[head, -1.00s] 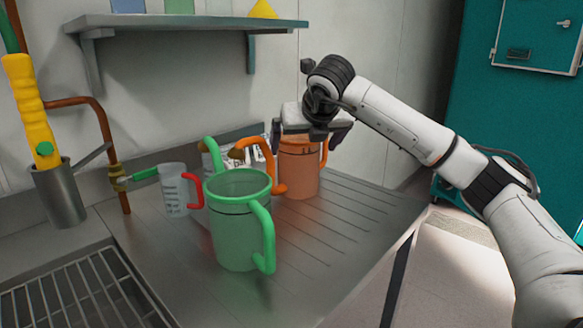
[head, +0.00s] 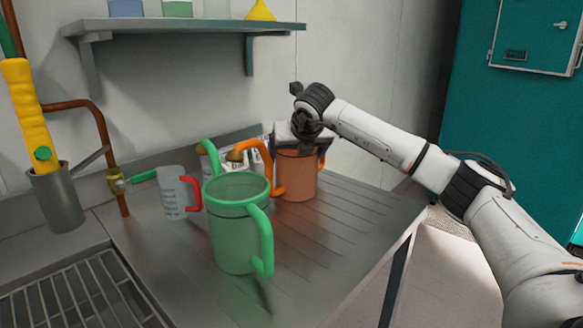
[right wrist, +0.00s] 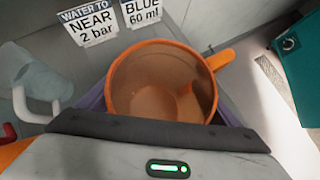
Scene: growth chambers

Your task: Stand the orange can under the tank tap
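The orange can (head: 298,178) stands upright on the ridged steel counter (head: 345,235), towards the wall; its curved orange arm (head: 263,155) shows on the left. My right gripper (head: 298,150) is lowered over its top. In the right wrist view I look down into the open can (right wrist: 160,85), with a finger at either side; the fingers look open around it, and contact is unclear. A brass tap (head: 116,181) with a green lever is on the copper pipe (head: 103,128) at left. My left gripper is out of view.
A green jug (head: 238,235) stands in front of the orange can. A clear jug with a red handle (head: 173,192) stands close to the tap. A grey holder (head: 58,205) with a yellow-handled thing and a grated basin (head: 75,295) are at left. Bare counter lies right.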

